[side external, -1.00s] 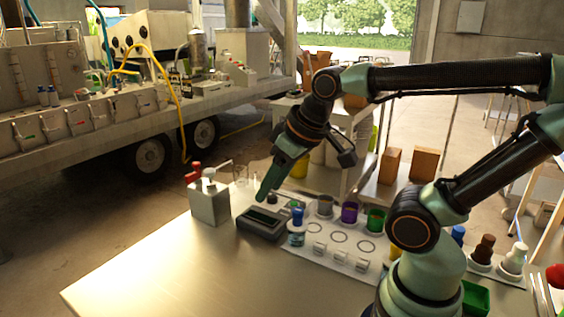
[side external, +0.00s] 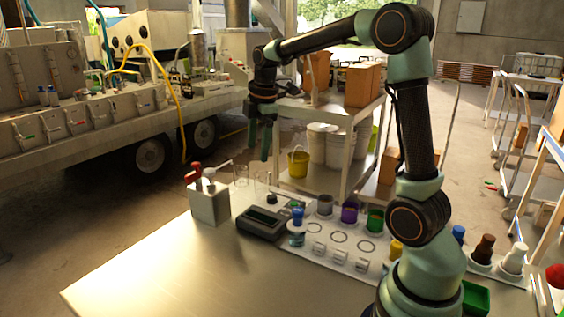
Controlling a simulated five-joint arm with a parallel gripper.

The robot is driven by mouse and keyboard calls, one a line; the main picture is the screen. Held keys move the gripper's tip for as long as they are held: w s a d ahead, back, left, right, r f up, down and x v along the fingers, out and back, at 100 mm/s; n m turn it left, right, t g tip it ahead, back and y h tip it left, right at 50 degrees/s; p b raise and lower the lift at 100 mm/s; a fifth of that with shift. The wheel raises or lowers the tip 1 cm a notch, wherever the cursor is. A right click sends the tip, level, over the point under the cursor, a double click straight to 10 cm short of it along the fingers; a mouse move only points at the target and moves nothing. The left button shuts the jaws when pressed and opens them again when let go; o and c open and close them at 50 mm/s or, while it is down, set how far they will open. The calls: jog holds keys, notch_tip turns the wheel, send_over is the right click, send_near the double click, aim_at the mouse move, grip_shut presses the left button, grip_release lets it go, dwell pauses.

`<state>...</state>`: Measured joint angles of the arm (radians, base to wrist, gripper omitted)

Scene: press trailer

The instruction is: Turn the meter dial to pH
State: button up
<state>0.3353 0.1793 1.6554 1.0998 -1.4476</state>
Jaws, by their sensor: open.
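The meter (side external: 262,224) is a dark grey box with a greenish screen, lying on the steel table towards its far edge. A small black knob (side external: 272,198) shows just behind it; I cannot tell if this is the meter dial. No dial marking or pointer can be read at this size. My gripper (side external: 260,157) hangs pointing down, open and empty, well above the table and apart from the meter. It appears above the meter in the picture.
A grey block with red and white valves (side external: 209,203) stands left of the meter. A white mat (side external: 320,258) with several coloured cups and a blue-topped vial (side external: 297,232) lies to its right. The table's front left (side external: 150,280) is clear.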

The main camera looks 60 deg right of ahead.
aim_at(273, 196)
jog(key=w+d+f+n+g, duration=0.25)
jog(key=d+f+n, duration=0.55)
jog(key=d, duration=0.4)
jog(key=shift+m+t+y, duration=0.3)
jog(key=shift+t, duration=0.05)
jog(key=f, duration=0.4)
jog(key=w+f, duration=0.1)
jog(key=f, duration=0.8)
jog(key=shift+w+a, duration=0.15)
grip_shut()
